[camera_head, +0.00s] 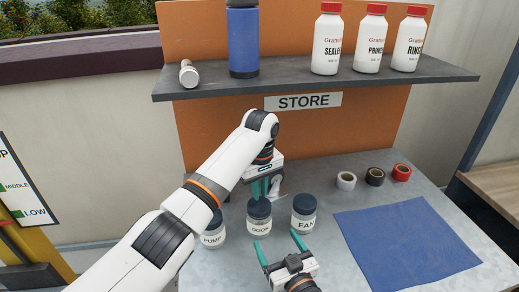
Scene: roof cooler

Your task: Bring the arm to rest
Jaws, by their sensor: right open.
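My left arm (190,205) comes in from the lower left and reaches over the grey counter (330,180). My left gripper (264,194) points down just behind the DOOR jar (259,222). Its teal fingers are partly hidden, and I cannot tell whether they hold anything. A small pale thing shows beside them, too small to identify. My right gripper (276,237) is low in the view, in front of the jars. Its teal fingers are spread wide and nothing is between them.
The PUMP jar (213,238) and FAN jar (304,220) flank the DOOR jar. A blue mat (405,245) and tape rolls (375,177) lie to the right. The shelf (300,82) above holds several bottles, a blue cylinder (243,40) and a white cylinder (188,75).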

